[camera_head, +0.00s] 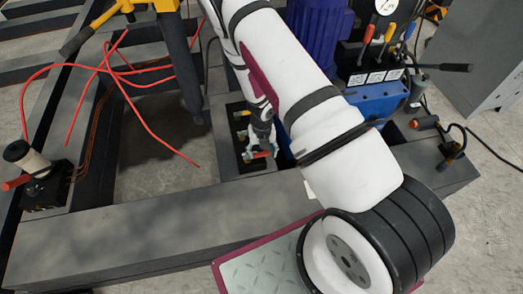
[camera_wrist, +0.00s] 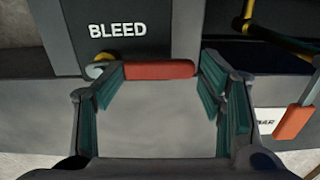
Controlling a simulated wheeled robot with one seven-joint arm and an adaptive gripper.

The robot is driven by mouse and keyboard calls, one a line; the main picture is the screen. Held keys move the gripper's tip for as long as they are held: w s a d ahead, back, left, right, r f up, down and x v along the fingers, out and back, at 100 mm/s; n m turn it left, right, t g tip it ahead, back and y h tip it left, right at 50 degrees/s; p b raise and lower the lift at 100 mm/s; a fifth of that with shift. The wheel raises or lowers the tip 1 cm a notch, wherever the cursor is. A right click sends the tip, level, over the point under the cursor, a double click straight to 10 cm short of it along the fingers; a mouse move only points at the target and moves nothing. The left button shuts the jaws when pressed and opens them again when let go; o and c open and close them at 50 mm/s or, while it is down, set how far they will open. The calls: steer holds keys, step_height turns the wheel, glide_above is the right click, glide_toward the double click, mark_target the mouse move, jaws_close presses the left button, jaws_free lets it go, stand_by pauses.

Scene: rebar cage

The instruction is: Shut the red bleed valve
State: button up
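The red bleed valve handle (camera_wrist: 160,70) lies crosswise in the wrist view, beside the brass valve stem (camera_wrist: 97,70) and below the white BLEED label (camera_wrist: 118,30). My gripper (camera_wrist: 160,90) is open, its teal-padded fingers standing left and right of the handle near its two ends. Whether either pad touches the handle I cannot tell. In the head view a small red part, likely the handle (camera_head: 262,155), shows at the fingertips of my gripper (camera_head: 258,146). My arm and the fingers hide most of the valve there.
Another orange-red lever (camera_wrist: 297,120) stands at the right in the wrist view. In the head view, a blue pump unit (camera_head: 375,104) with several levers and a gauge stands right of my arm. Red hoses (camera_head: 130,90) lie left. A grey beam (camera_head: 130,235) runs across the front.

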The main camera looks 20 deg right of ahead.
mark_target(262, 155)
steer(key=shift+a+r, duration=0.1)
steer(key=shift+r, duration=0.3)
step_height(262, 155, up, 11)
stand_by(0.4)
steer(key=shift+r, duration=0.1)
